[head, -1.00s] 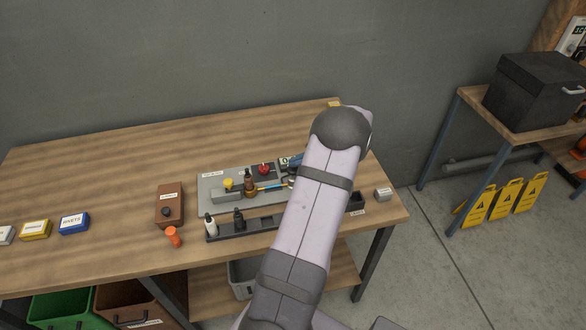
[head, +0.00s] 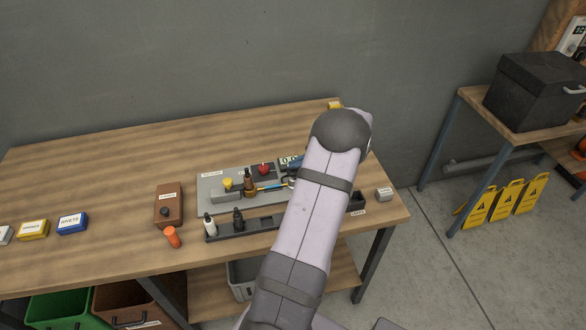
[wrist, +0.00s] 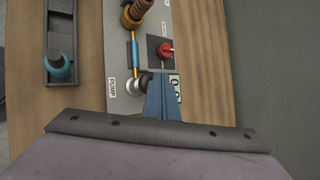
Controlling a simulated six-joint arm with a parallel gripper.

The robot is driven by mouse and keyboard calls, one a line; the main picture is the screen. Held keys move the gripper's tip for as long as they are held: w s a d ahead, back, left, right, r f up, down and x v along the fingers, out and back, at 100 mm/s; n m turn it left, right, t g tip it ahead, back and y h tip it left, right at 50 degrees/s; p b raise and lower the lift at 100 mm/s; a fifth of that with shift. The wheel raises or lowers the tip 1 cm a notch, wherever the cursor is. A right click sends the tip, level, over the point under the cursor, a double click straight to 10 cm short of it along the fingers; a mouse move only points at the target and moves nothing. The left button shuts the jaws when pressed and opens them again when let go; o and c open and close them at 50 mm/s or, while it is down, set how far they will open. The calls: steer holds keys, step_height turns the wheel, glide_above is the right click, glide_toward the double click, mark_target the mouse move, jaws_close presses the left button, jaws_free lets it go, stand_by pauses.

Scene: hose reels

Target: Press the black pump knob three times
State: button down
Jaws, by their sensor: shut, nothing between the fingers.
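The black pump knob (wrist: 146,78) shows in the wrist view beside a pale round part, near the PUMP label (wrist: 112,87) on the grey panel (wrist: 118,40). My gripper (wrist: 159,80) has blue fingers, closed together and empty. Its tips are right beside the knob in the picture; I cannot tell whether they touch it. A numeric display (wrist: 174,83) is partly hidden behind the fingers. In the head view my gripper (head: 293,172) is mostly hidden by my arm, and the pump knob cannot be made out clearly. The display (head: 289,160) shows beside the arm, partly covered.
The panel also carries a red knob (head: 263,169), a brass fitting (head: 249,183) and a yellow knob (head: 228,184). A dark tray with bottles (head: 238,219) lies in front. The table's left-centre is clear.

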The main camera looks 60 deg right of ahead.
mark_target(296, 171)
steer(key=shift+f+b, duration=0.6)
steer(key=shift+f, duration=0.15)
stand_by(0.4)
steer(key=shift+r, duration=0.15)
steer(key=shift+r+p, duration=1)
steer(key=shift+r, duration=0.6)
steer(key=shift+r+p, duration=1.6)
steer(key=shift+r, duration=0.95)
stand_by(0.5)
step_height(296, 171, up, 4)
steer(key=p, duration=0.3)
steer(key=shift+f+p, duration=0.1)
steer(key=shift+p, duration=0.3)
